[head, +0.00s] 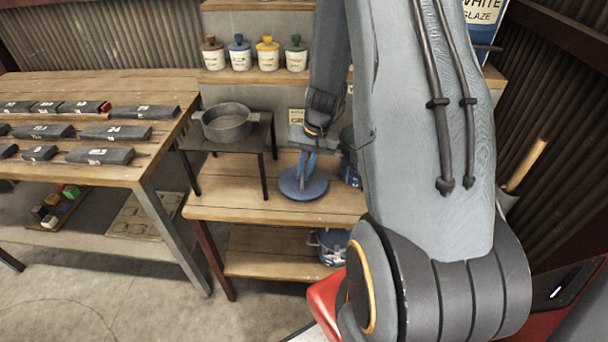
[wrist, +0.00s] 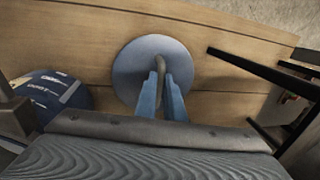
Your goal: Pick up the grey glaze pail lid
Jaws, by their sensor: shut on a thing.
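The grey glaze pail lid (head: 303,187) is a flat round blue-grey disc, lying level at the wooden shelf. In the wrist view the lid (wrist: 133,70) shows with a bent handle (wrist: 161,64) standing up from it. My gripper (head: 305,168) points down over the lid. Its two blue fingers (wrist: 162,82) are shut on the handle. I cannot tell whether the lid touches the shelf or hangs just above it. A blue labelled pail (wrist: 55,92) stands beside it, mostly hidden behind my arm in the head view.
A dark stand (head: 257,132) with a grey pan (head: 226,122) is left of the lid; its legs are close by. A workbench (head: 150,178) with several dark packages is further left. Several small jars (head: 267,53) line the back shelf. Another pail (head: 330,246) sits below.

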